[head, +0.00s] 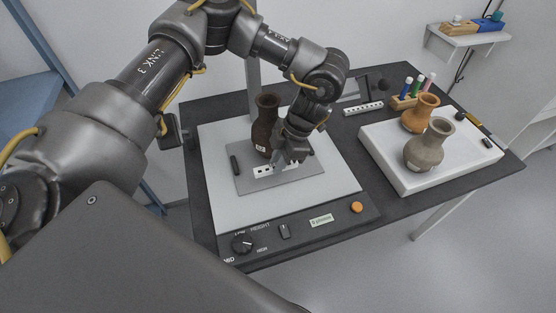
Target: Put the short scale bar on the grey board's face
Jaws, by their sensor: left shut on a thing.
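The short scale bar (263,171), white with black marks, is at the front part of the grey board (290,183). My left gripper (282,163) comes down from above and is shut on the bar, hiding part of it. The bar looks level and very close to the board's face; I cannot tell whether it touches. The grey board lies flat on a large white panel (230,205). My right gripper is not in view.
A dark brown vase (265,125) stands right behind the bar. A longer scale bar (363,108) lies on the dark table (205,107). On the right, a white slab (440,180) bears an orange vase (421,113) and a grey-brown vase (428,147). The panel's front is clear.

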